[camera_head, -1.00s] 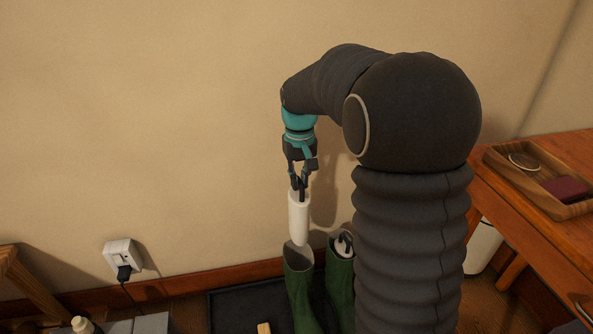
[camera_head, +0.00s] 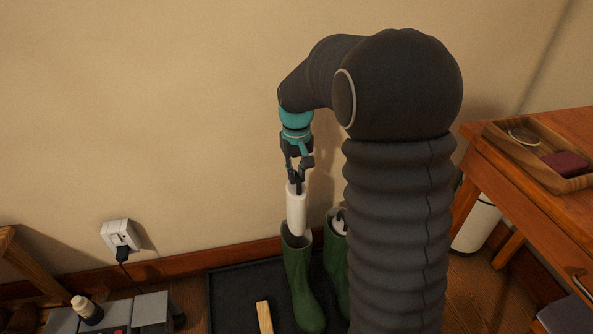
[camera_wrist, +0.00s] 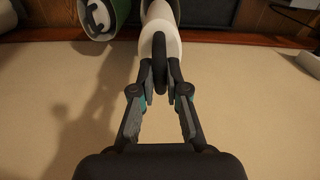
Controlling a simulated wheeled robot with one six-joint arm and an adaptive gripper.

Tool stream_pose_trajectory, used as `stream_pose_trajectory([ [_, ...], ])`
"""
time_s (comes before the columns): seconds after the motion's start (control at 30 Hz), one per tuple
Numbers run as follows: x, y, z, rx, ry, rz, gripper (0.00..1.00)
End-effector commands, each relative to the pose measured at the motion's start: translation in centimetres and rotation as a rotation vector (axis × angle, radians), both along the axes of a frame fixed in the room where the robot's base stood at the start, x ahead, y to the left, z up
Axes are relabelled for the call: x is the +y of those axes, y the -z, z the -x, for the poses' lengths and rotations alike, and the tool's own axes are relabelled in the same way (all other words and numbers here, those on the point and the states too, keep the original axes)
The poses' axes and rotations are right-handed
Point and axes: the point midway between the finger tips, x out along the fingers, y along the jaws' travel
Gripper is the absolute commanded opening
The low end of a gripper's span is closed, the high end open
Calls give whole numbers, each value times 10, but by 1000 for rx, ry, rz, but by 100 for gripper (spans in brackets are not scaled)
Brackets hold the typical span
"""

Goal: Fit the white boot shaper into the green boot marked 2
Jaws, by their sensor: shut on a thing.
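My gripper (camera_head: 296,178) is shut on the dark handle (camera_wrist: 160,65) of the white boot shaper (camera_head: 297,212). The shaper hangs nearly upright, slightly tilted, over the left green boot (camera_head: 301,282). Its lower end is at that boot's mouth; I cannot tell how far inside it is. The right green boot (camera_head: 336,262) stands beside it, partly behind my arm, and has another white shaper with a dark handle (camera_head: 340,224) in it. The wrist view shows that filled boot (camera_wrist: 122,14) at the top left. No number is readable on either boot.
The boots stand on a black tray (camera_head: 232,300) against the wall, with a wooden block (camera_head: 264,317) in front. An outlet with a plug (camera_head: 121,237) is on the wall at left. A grey box (camera_head: 149,309) and small bottle (camera_head: 86,309) lie lower left. A wooden desk (camera_head: 490,170) stands at right.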

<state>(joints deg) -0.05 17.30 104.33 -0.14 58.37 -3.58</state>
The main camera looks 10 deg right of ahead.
Motion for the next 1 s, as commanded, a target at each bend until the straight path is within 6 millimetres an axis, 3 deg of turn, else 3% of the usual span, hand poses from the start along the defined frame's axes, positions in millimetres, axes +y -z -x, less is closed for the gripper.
stream_pose_trajectory([
  [1.0,0,63,0,0,0,0,0],
])
